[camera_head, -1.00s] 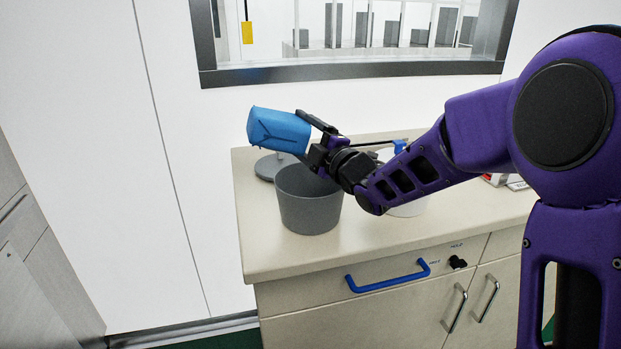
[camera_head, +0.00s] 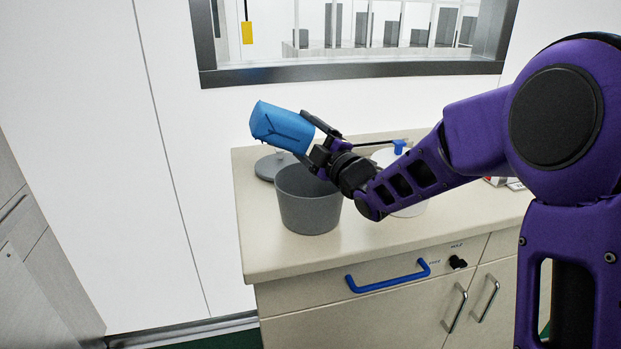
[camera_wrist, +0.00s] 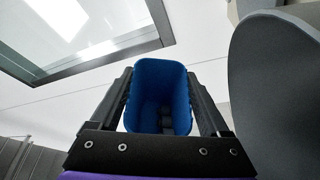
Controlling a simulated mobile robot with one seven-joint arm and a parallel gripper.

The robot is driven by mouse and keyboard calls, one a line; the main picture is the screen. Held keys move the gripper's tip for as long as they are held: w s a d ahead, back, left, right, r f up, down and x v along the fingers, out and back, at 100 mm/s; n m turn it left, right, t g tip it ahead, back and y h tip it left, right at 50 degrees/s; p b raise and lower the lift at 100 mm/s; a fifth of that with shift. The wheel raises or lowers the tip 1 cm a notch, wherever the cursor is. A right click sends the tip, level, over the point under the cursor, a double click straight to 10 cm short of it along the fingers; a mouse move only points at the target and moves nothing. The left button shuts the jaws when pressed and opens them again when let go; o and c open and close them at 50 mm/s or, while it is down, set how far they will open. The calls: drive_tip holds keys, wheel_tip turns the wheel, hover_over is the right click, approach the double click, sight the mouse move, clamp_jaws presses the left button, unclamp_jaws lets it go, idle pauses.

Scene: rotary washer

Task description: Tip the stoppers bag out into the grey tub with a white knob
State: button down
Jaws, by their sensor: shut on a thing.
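My gripper (camera_head: 310,138) is shut on the blue stoppers bag (camera_head: 278,127), holding it in the air above the grey tub (camera_head: 309,212). The bag is tilted, its closed-looking end up and to the left. In the wrist view the fingers (camera_wrist: 160,88) flank the bag (camera_wrist: 160,72), and its open mouth faces the camera. Small dark shapes show inside; I cannot tell if they are stoppers. The tub stands upright and open on the counter; its inside is mostly hidden. A grey disc, perhaps a lid (camera_head: 272,166), lies behind it. I cannot make out a white knob.
The counter (camera_head: 262,232) has bare room at its front left. A white container with a blue top (camera_head: 399,146) stands behind my forearm. The cabinet front has a blue handle (camera_head: 388,283) and a black knob (camera_head: 457,262). A framed window is behind.

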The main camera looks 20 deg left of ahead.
drive_tip(key=shift+w+d+m+t, duration=0.15)
drive_tip(key=shift+m+t, duration=0.15)
drive_tip(key=shift+m, duration=0.5)
drive_tip(key=shift+d+r+m+t, duration=0.2)
drive_tip(key=shift+r+m+t, duration=0.25)
drive_tip(key=shift+m, duration=0.45)
drive_tip(key=shift+a+r+n+g, duration=0.15)
drive_tip(key=shift+r+n+g, duration=0.3)
drive_tip(key=shift+r+n, duration=0.35)
wheel_tip(320, 180, down, 2)
drive_tip(key=shift+f, duration=0.2)
drive_tip(key=shift+f, duration=0.1)
